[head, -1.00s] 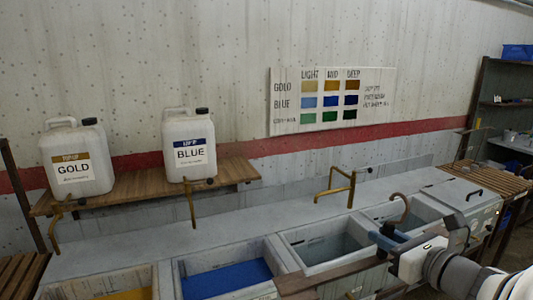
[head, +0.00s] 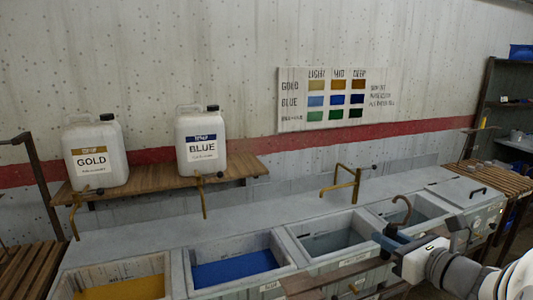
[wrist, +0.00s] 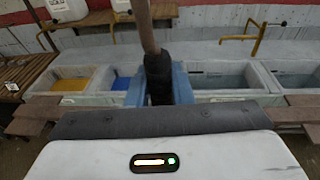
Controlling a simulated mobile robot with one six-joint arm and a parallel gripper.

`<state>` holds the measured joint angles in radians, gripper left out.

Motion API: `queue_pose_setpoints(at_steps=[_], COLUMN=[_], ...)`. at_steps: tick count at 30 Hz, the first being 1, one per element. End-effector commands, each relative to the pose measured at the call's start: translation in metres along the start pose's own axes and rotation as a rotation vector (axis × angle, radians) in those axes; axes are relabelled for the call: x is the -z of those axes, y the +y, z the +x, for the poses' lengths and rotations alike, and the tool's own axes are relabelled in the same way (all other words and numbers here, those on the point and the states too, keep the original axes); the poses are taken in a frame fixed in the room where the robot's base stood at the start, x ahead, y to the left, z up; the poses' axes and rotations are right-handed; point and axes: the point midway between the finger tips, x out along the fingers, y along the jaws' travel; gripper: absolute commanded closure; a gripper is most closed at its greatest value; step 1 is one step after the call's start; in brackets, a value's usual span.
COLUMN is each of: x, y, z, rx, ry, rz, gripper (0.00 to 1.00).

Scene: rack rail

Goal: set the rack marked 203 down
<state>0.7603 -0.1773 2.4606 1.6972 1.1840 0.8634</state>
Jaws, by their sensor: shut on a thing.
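My gripper (head: 391,240) is at the lower right of the head view, in front of the row of basins. In the wrist view its blue fingers (wrist: 157,88) are shut on a dark upright grip. A brown rod (wrist: 146,28) rises from that grip, and its curved hook (head: 403,208) shows above my gripper in the head view. I take this to be the rack's handle. The rack's lower part is hidden by my gripper, and no mark 203 can be read. I cannot tell whether the rack hangs free or touches something.
Basins hold yellow liquid (head: 122,288) and blue liquid (head: 235,270); grey basins (head: 335,240) are to their right. Brass taps (head: 340,190) project above. A brown board (head: 325,287) runs before the basins. Slatted wooden surfaces stand left (head: 35,268) and right (head: 487,178).

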Motion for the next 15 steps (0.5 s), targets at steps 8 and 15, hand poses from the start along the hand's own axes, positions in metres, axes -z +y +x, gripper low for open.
queue_pose_setpoints(at_steps=[8,15], x=[0.016,0.045], y=[-0.009,-0.016], z=[0.019,0.051], rx=[-0.048,-0.125], ry=[0.003,0.009], rz=[-0.005,-0.014], gripper=[1.0,1.0])
